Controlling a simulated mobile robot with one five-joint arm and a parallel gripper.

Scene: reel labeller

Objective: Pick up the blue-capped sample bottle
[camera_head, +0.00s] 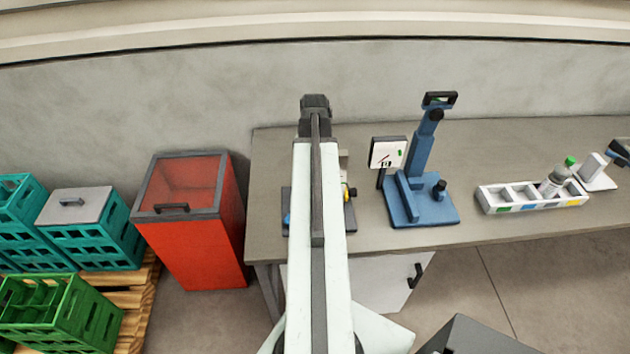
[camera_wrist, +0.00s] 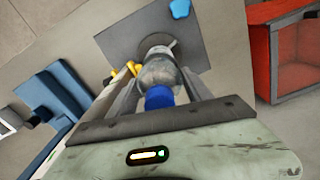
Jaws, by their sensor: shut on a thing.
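The blue-capped sample bottle shows in the wrist view, its blue cap (camera_wrist: 158,97) toward the camera and its clear greyish body (camera_wrist: 160,70) beyond. My gripper (camera_wrist: 159,74) is shut on it, with one finger on each side of the body. The far end of the bottle is at a round grey piece on a dark plate (camera_wrist: 195,45); I cannot tell whether it touches. In the head view my arm hides the bottle and the gripper's fingers; the dark plate (camera_head: 347,222) shows at both sides of the arm.
Right of the arm stand a white dial panel (camera_head: 388,152) and a blue press-like stand (camera_head: 425,209). A red bin (camera_head: 205,245) stands left of the grey table (camera_head: 275,160).

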